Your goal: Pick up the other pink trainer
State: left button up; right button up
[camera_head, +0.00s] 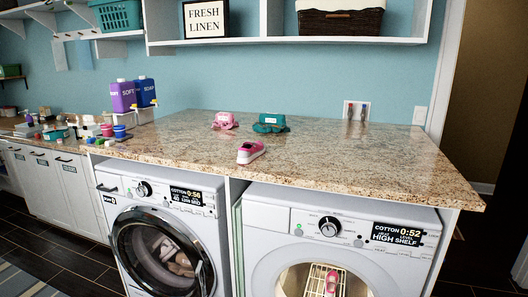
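One pink trainer (250,152) with a white sole lies on the granite counter near its front edge, above the gap between the two machines. Another pink trainer (331,282) is inside the lit drum of the right machine (405,262), on a pale wire rack (316,278). The lower part of that drum is cut off by the picture's bottom edge. Neither of my grippers shows in the head view.
A pink bundle (223,121) and a teal bundle (271,124), each with a white label, sit at the back of the counter (375,165). The left machine (165,250) has a round glass door. Purple and blue dispensers (123,96) and small items crowd the left. The counter's right side is clear.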

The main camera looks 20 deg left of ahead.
aim_at(250, 151)
jog(key=i+u, duration=0.15)
jog(key=i, duration=1.1)
